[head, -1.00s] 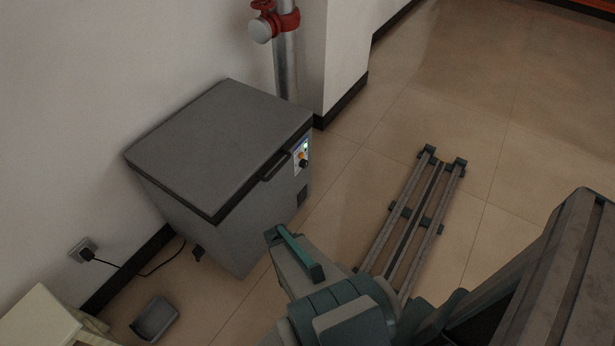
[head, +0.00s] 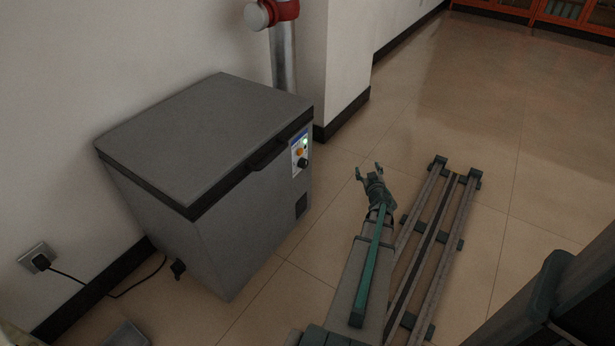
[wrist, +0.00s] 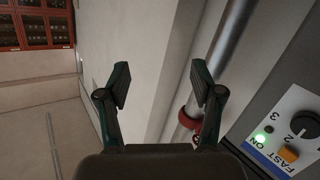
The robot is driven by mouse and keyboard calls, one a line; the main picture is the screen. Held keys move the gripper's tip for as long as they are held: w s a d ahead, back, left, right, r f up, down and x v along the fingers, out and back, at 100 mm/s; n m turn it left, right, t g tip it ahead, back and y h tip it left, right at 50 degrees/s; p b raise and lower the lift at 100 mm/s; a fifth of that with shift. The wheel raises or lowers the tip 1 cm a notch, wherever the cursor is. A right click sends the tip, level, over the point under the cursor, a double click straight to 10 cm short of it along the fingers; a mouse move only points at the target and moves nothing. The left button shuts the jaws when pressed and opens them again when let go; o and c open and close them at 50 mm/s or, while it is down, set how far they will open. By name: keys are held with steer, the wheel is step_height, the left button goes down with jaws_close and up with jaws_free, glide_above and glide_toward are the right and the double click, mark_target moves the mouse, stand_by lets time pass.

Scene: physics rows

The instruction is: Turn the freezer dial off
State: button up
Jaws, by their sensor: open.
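The grey chest freezer (head: 235,235) stands against the wall at left in the head view, its lid shut. Its control panel, on the front near the right corner, has a black dial (head: 303,162), an orange switch and a lit green light. In the wrist view the dial (wrist: 304,124) is at the right edge, with a 2 and a 3 printed near it; its pointer setting is not clear. My gripper (head: 368,173) is open and empty, out in front of the freezer and right of the dial, not touching it. Its two fingers (wrist: 160,85) are spread in the wrist view.
A metal pipe with a red fitting (head: 285,10) rises behind the freezer beside a wall corner. A plug and cord (head: 41,262) are at the left wall. A floor rail (head: 450,215) lies right of my arm. The floor ahead is clear.

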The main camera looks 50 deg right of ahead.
steer(key=w+a+r+n+t+y, duration=0.3)
steer(key=t+y, duration=0.1)
steer(key=n+t+y, duration=0.2)
steer(key=n+y, duration=0.2)
steer(key=y, duration=0.6)
glide_toward(306, 164)
steer(key=w+b, duration=0.1)
steer(key=w, duration=0.1)
steer(key=w+b, duration=0.1)
steer(key=w, duration=0.2)
steer(key=w+a+b, duration=0.1)
steer(key=w+b, duration=0.1)
steer(key=w, duration=0.1)
steer(key=shift+a+f, duration=0.1)
steer(key=shift+f, duration=0.1)
steer(key=shift+w+a+r, duration=0.1)
steer(key=shift+w+a, duration=0.05)
steer(key=shift+w, duration=0.55)
steer(key=c, duration=1.1)
steer(key=shift+c, duration=0.2)
